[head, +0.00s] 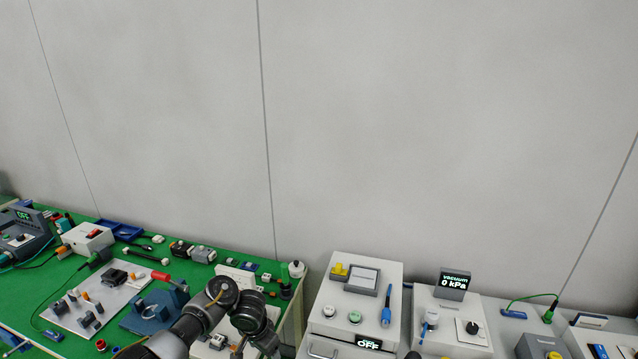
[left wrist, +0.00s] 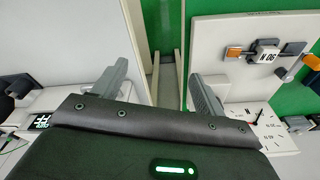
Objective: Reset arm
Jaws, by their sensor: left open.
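My left gripper (left wrist: 160,88) shows in the left wrist view with its two grey fingers spread apart and nothing between them. A gap between two benches lies beyond the fingers. In the head view, my dark left arm (head: 205,318) reaches up from the bottom edge, over the right end of the green bench; I cannot make out its fingertips there. My right gripper is in neither view.
The green bench (head: 188,223) at left holds a white fixture board (head: 130,292), a blue fixture and several small parts. A white cabinet (head: 372,273) and a vacuum display (head: 454,280) stand on the right. The wall above is bare.

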